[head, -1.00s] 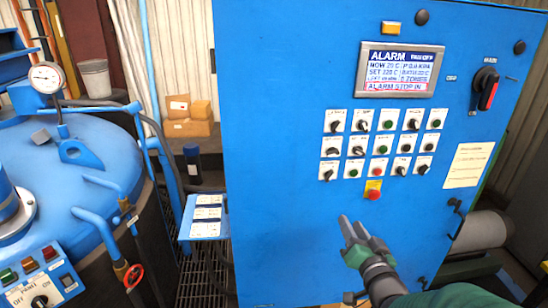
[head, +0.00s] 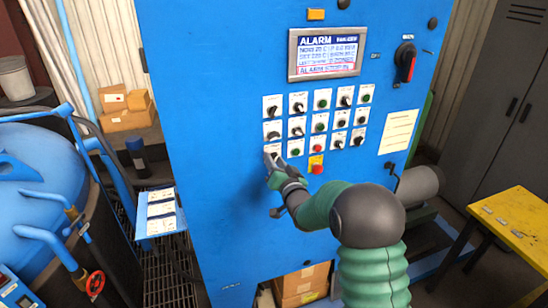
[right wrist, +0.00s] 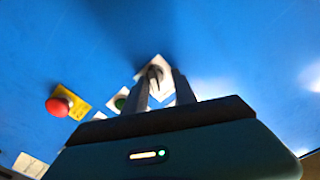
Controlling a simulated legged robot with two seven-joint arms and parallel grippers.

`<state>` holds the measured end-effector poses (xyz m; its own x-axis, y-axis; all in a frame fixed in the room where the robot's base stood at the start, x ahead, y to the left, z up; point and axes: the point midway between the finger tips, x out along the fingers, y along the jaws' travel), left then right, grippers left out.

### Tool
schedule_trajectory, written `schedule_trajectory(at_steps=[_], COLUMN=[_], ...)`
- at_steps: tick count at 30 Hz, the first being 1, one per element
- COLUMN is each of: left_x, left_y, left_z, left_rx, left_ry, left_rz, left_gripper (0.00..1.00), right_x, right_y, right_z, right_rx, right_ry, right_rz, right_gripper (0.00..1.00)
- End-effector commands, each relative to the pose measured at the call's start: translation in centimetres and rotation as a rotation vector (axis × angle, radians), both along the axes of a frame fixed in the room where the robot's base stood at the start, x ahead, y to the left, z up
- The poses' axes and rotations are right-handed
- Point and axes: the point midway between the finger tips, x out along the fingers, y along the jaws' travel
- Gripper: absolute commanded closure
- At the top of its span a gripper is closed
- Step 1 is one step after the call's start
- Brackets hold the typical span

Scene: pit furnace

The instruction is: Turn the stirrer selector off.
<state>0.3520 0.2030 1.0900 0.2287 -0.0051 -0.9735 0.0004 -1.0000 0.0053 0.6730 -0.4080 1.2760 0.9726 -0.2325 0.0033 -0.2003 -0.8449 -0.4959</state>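The blue cabinet carries a grid of selectors and buttons on white plates; their labels are too small to read. My right gripper (head: 272,162) is at the bottom-left selector (head: 270,149), partly hiding it. In the right wrist view, this selector's black knob (right wrist: 155,73) stands on its white plate between the tips of my right gripper (right wrist: 162,80). The fingers are apart, on either side of the knob; I cannot tell whether they touch it. I cannot read whether this is the stirrer selector. My left gripper is not in view.
A green button (right wrist: 120,103) sits beside the selector, and a red emergency button (head: 317,169) on a yellow plate lies below the grid. The display (head: 326,53) reads ALARM. A yellow table (head: 515,225) stands at the right and a blue vessel (head: 45,190) at the left.

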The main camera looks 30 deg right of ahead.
Motion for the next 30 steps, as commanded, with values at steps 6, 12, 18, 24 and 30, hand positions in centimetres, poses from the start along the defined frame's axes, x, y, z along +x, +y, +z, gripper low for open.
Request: schedule_trajectory(at_steps=[6,12,18,24,30], left_x=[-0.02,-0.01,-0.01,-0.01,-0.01], left_y=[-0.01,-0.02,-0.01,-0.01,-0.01], left_z=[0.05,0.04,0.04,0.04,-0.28], left_rx=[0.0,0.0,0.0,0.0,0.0], left_ry=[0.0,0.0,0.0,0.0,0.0], left_rz=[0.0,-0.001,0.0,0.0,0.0], left_gripper=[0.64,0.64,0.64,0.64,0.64], right_x=[0.47,0.43,0.3,0.28,0.28], right_y=[-0.23,-0.16,-0.14,-0.16,-0.14], right_z=[-0.24,-0.2,-0.2,-0.27,-0.42], right_rx=[0.001,0.001,0.0,0.001,-0.012], right_ry=[0.003,0.003,0.003,0.004,0.009], right_rz=[-0.002,-0.002,-0.004,-0.001,-0.002], right_gripper=[0.67,0.84,1.0,1.0,1.0])
